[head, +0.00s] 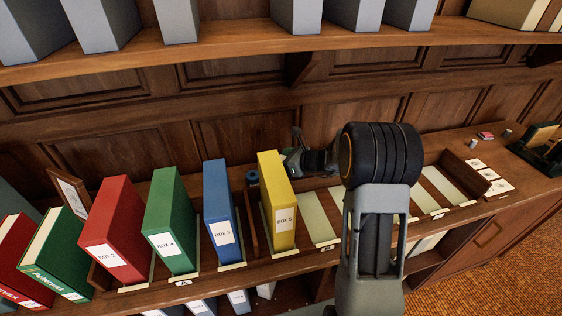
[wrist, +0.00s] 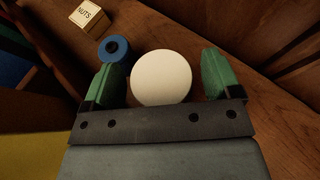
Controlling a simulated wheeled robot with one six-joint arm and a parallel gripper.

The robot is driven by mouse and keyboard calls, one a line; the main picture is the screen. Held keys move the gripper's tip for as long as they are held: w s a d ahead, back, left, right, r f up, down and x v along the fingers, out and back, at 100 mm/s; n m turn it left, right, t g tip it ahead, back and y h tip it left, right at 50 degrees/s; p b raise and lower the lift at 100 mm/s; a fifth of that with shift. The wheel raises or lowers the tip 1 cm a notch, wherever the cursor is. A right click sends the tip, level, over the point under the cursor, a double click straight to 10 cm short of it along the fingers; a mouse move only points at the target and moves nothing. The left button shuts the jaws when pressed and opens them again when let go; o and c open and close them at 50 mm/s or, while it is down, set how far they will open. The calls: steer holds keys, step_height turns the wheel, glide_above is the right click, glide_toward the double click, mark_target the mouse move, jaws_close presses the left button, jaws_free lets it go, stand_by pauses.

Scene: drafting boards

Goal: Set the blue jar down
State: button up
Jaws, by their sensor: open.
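My gripper (head: 291,150) is behind the yellow box file on the shelf top. In the wrist view its two green-padded fingers (wrist: 161,74) are apart. A cream round top (wrist: 161,82) shows between them, with gaps visible at both sides. Its side is hidden, so I cannot tell whether it is a lid on a blue jar. A small blue round thing with a dark centre (wrist: 114,49) stands just beyond the left finger, and it also shows behind the blue box file in the head view (head: 252,177). I cannot tell which of the two is the blue jar.
A box marked NUTS (wrist: 91,16) stands farther back. The yellow (head: 276,195), blue (head: 217,205), green (head: 168,215) and red (head: 113,225) box files stand in a row in front. A wood panel wall (head: 240,140) rises behind. An upper shelf (head: 240,48) hangs above.

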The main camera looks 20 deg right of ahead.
steer(key=b+v, duration=0.1)
steer(key=v, duration=1.1)
